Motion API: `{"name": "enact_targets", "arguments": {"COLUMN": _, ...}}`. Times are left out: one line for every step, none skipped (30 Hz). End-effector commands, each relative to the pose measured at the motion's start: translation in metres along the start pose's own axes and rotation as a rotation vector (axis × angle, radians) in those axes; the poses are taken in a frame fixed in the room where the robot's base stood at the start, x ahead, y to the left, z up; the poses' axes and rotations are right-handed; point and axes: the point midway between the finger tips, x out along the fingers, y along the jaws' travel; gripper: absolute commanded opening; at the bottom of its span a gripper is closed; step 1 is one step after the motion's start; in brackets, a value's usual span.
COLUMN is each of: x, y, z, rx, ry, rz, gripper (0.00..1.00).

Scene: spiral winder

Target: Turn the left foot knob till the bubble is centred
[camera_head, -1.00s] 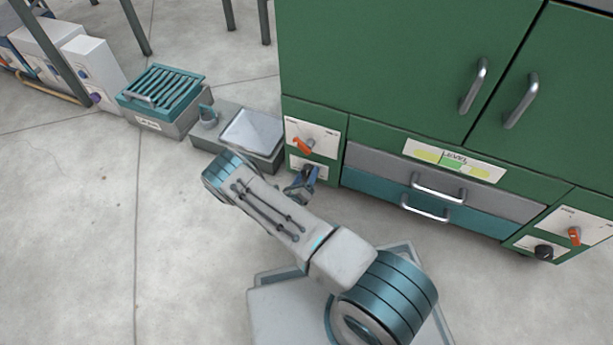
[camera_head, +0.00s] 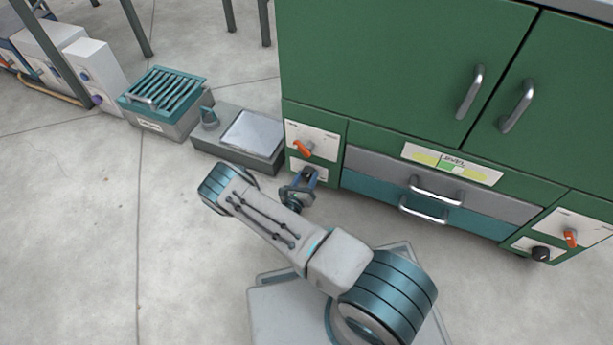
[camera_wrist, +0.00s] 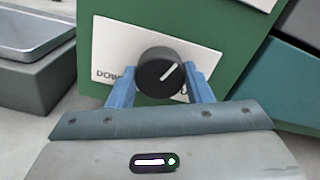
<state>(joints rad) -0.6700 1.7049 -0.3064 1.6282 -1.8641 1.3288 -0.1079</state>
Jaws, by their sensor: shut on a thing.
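The left foot knob (camera_wrist: 160,72) is black and round, with a white pointer line aimed up and to the right in the wrist view. My gripper (camera_wrist: 163,80) is shut on it, one blue finger at each side. In the head view my gripper (camera_head: 308,178) is at the cabinet's lower left corner and hides the knob. The level strip (camera_head: 452,164) is on the cabinet front above the drawers. It has a green middle between yellow parts. A small pale patch shows just right of the green; I cannot tell surely that it is the bubble.
An orange switch (camera_head: 303,149) sits just above my gripper. Drawer handles (camera_head: 436,190) stick out to the right. A grey scale-like box (camera_head: 250,138) stands close on the left. Another black knob (camera_head: 541,253) is at the cabinet's lower right. Floor in front is clear.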

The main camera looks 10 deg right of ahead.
Motion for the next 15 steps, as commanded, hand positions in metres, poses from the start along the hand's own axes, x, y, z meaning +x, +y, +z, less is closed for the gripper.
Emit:
{"name": "enact_targets", "arguments": {"x": -0.0006, "y": -0.0006, "z": 0.0013, "rx": 0.041, "ry": 0.001, "rz": 0.002, "gripper": 0.23}}
{"name": "enact_targets", "arguments": {"x": -0.0006, "y": -0.0006, "z": 0.0012, "rx": 0.07, "ry": 0.001, "rz": 0.002, "gripper": 0.23}}
{"name": "enact_targets", "arguments": {"x": -0.0007, "y": -0.0006, "z": 0.001, "rx": 0.107, "ry": 0.002, "rz": 0.002, "gripper": 0.23}}
{"name": "enact_targets", "arguments": {"x": -0.0007, "y": -0.0007, "z": 0.0008, "rx": 0.136, "ry": 0.002, "rz": 0.002, "gripper": 0.23}}
{"name": "enact_targets", "arguments": {"x": -0.0007, "y": -0.0008, "z": 0.0008, "rx": 0.165, "ry": 0.002, "rz": 0.001, "gripper": 0.23}}
{"name": "enact_targets", "arguments": {"x": -0.0006, "y": -0.0009, "z": 0.001, "rx": 0.202, "ry": 0.002, "rz": 0.001, "gripper": 0.23}}
{"name": "enact_targets", "arguments": {"x": -0.0006, "y": -0.0009, "z": 0.0012, "rx": 0.23, "ry": 0.001, "rz": 0.001, "gripper": 0.23}}
{"name": "enact_targets", "arguments": {"x": -0.0006, "y": -0.0009, "z": 0.0013, "rx": 0.258, "ry": 0.001, "rz": 0.002, "gripper": 0.23}}
{"name": "enact_targets", "arguments": {"x": -0.0006, "y": -0.0007, "z": 0.0012, "rx": 0.293, "ry": 0.001, "rz": 0.002, "gripper": 0.23}}
{"name": "enact_targets", "arguments": {"x": -0.0007, "y": -0.0006, "z": 0.0011, "rx": 0.32, "ry": 0.002, "rz": 0.002, "gripper": 0.23}}
{"name": "enact_targets", "arguments": {"x": -0.0007, "y": -0.0006, "z": 0.0009, "rx": 0.346, "ry": 0.002, "rz": 0.002, "gripper": 0.23}}
{"name": "enact_targets", "arguments": {"x": -0.0007, "y": -0.0007, "z": 0.0008, "rx": 0.38, "ry": 0.002, "rz": 0.002, "gripper": 0.23}}
{"name": "enact_targets", "arguments": {"x": -0.0007, "y": -0.0007, "z": 0.0008, "rx": 0.403, "ry": 0.003, "rz": 0.001, "gripper": 0.23}}
{"name": "enact_targets", "arguments": {"x": -0.0007, "y": -0.0008, "z": 0.0007, "rx": 0.426, "ry": 0.003, "rz": 0.001, "gripper": 0.23}}
{"name": "enact_targets", "arguments": {"x": -0.0007, "y": -0.0008, "z": 0.0006, "rx": 0.456, "ry": 0.003, "rz": 0.001, "gripper": 0.23}}
